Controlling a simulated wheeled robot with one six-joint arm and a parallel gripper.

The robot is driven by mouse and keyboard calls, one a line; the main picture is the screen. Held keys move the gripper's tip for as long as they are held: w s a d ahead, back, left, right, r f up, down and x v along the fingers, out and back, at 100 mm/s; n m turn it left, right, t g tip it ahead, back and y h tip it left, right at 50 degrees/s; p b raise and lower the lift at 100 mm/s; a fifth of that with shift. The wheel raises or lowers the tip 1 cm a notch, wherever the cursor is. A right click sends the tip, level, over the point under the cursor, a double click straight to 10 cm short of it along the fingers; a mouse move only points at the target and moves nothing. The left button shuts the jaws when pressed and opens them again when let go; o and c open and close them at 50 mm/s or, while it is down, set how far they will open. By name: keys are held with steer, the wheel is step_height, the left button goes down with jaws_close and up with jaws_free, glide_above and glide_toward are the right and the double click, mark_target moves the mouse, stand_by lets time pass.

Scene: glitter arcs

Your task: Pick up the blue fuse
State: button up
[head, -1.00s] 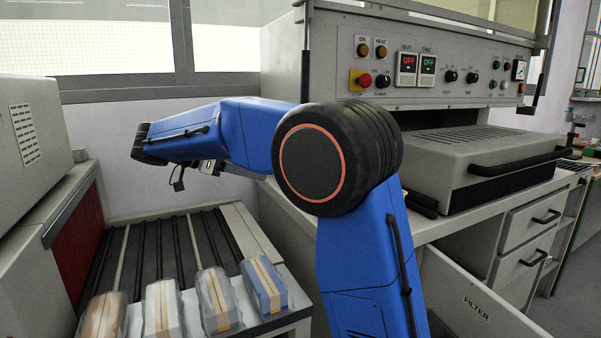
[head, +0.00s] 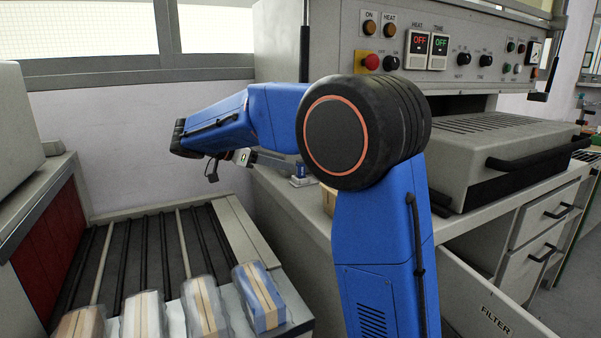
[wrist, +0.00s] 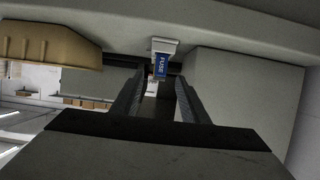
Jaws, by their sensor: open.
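The blue fuse (wrist: 160,65) shows in the wrist view with the word FUSE on its side. It is joined to a small white holder (wrist: 164,46). In the head view the blue fuse (head: 301,169) stands in its white holder on the counter, just left of the dark round joint of my arm. My gripper (wrist: 160,80) is open, with one dark finger on each side of the line to the fuse. The fuse appears just beyond the fingertips, roughly centred between them. I cannot tell the exact distance.
A tan box-like thing (wrist: 50,43) is left of the fuse in the wrist view. A grey machine (head: 470,150) with a control panel stands right on the counter (head: 300,215).

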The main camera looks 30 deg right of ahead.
mark_target(297, 165)
steer(key=shift+x, duration=3.85)
steer(key=shift+w+d+r, duration=0.1)
steer(key=shift+r, duration=0.05)
jaws_close()
